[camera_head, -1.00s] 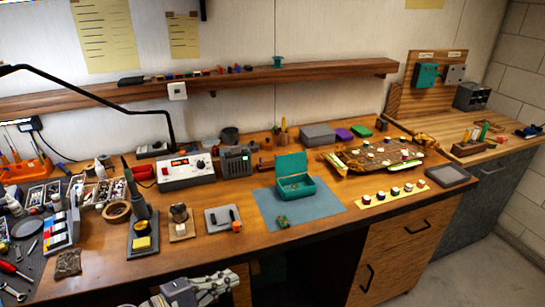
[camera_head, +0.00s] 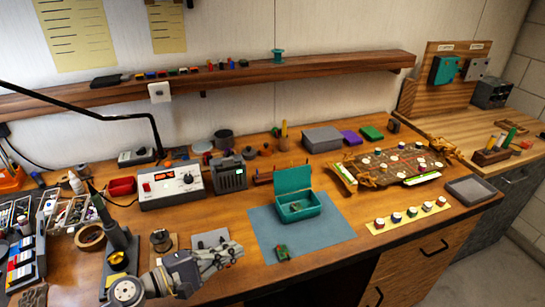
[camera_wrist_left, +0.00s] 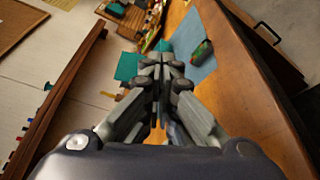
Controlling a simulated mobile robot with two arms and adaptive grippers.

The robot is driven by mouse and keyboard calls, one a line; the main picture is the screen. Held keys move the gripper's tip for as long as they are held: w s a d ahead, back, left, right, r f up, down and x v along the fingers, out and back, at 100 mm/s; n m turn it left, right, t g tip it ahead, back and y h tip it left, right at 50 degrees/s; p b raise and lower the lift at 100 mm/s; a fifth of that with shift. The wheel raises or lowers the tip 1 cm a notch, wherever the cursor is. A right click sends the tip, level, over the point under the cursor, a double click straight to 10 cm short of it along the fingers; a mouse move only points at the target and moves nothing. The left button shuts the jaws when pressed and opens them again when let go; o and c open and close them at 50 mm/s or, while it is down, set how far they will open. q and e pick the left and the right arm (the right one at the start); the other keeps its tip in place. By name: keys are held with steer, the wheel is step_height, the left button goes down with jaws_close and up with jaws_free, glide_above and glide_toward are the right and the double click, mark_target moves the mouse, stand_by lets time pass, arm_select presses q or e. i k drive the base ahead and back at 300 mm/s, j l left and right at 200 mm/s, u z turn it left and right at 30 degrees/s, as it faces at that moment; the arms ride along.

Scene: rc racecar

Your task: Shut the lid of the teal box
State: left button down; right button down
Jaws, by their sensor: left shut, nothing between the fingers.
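The teal box (camera_head: 300,213) sits on a blue-grey mat (camera_head: 262,236) with its teal lid (camera_head: 293,180) standing open, upright at the back. In the left wrist view the raised lid (camera_wrist_left: 127,67) shows just beyond the fingers, which hide most of the box. My left gripper (camera_head: 236,252) is shut and empty, above the bench to the left of the mat. It also shows in the left wrist view (camera_wrist_left: 160,62) with its fingertips together. My right gripper is not in view.
A small green and red item (camera_head: 283,252) lies on the mat in front of the box. A strip with several round pieces (camera_head: 411,215) and a car chassis (camera_head: 393,165) lie to the right.

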mark_target(288, 179)
steer(key=i, duration=0.85)
